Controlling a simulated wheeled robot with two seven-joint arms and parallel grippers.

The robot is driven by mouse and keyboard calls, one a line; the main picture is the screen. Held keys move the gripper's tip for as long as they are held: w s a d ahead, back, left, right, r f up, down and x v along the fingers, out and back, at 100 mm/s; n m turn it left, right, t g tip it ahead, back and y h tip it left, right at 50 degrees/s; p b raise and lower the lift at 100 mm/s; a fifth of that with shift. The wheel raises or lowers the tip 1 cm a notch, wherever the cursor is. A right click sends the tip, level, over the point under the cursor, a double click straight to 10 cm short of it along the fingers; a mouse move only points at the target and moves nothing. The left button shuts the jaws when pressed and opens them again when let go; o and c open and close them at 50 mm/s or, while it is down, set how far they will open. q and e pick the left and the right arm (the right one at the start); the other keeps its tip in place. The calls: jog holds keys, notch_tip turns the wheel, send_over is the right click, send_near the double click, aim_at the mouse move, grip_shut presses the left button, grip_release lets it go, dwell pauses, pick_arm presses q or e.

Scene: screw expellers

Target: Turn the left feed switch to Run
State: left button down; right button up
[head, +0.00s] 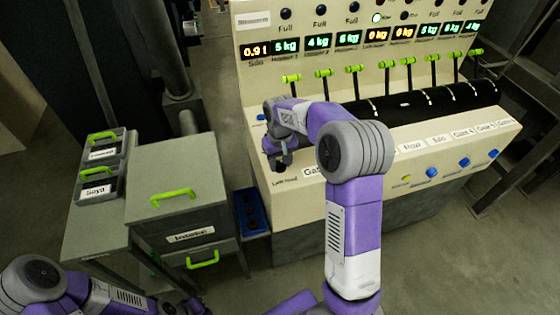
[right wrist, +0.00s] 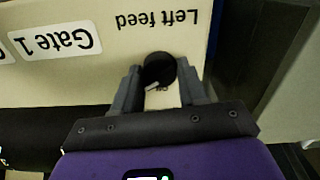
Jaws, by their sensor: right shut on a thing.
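The left feed switch (right wrist: 159,70) is a round black knob on the cream panel, under the upside-down label "Left feed" in the right wrist view. A short white mark shows on the knob's lower edge. Small lettering beside it, partly between my fingers, is too small to read surely. My right gripper (right wrist: 160,80) is shut on the knob, one finger on each side. In the head view my right gripper (head: 278,158) is at the left end of the panel and hides the knob. My left gripper is out of sight; only part of my left arm shows at lower left.
The Gate 1 label (right wrist: 50,45) is beside the switch. Blue knobs (head: 431,172) line the panel to the right, below green-topped levers (head: 352,69). A grey cabinet (head: 170,170) with green handles and a blue tray (head: 252,212) stand left of the machine.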

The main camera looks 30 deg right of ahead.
aim_at(280, 162)
jog(key=o, duration=1.1)
jog(key=shift+c, duration=0.2)
notch_tip(280, 162, up, 8)
jog(key=shift+f+p, duration=0.2)
jog(key=shift+p, duration=0.8)
